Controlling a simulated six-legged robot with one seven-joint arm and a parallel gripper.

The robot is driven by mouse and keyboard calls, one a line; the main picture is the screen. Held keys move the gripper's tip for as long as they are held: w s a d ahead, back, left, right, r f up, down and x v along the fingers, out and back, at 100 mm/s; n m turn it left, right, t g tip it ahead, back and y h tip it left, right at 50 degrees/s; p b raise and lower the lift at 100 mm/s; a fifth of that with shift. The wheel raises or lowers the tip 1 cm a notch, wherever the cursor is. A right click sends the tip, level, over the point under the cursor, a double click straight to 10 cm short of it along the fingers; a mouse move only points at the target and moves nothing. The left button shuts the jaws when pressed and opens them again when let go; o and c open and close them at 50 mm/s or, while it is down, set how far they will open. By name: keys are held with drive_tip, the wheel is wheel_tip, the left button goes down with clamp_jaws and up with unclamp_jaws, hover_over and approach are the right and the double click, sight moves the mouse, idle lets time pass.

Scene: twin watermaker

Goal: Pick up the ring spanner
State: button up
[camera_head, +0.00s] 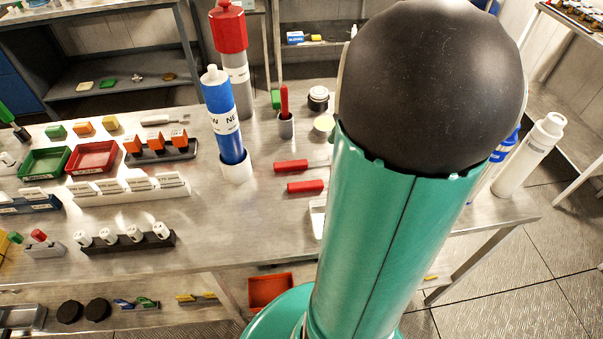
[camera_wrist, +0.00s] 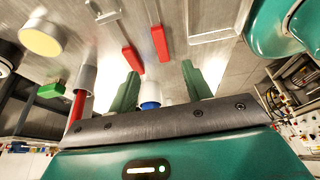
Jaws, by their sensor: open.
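Two tools with red handles lie on the bench, the upper one (camera_head: 291,166) and the lower one (camera_head: 305,187). Their metal shafts run right, and my arm hides the far ends in the head view. In the wrist view two red handles (camera_wrist: 132,60) (camera_wrist: 160,43) show with metal shafts; the left shaft seems to end in a wider head (camera_wrist: 103,12). I cannot tell for certain which is the ring spanner. A pale metal tool (camera_head: 160,120) also lies at the back left. My gripper (camera_wrist: 160,88) is open, its green fingers apart from the handles, with nothing visibly held.
A blue cylinder (camera_head: 222,110) and a red-topped cylinder (camera_head: 233,65) stand upright left of the tools. A grey cup (camera_head: 286,127) holds a red-handled item. Red (camera_head: 92,171) and green (camera_head: 44,176) trays and several racks fill the left. Bare bench lies before the blue cylinder.

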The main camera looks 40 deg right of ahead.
hover_over(313, 183)
drive_tip(key=s+d, duration=0.2)
wheel_tip(313, 183, down, 7)
drive_tip(key=shift+d+r, duration=0.1)
drive_tip(key=shift+x, duration=3)
drive_tip(key=shift+w+d, duration=0.1)
clamp_jaws()
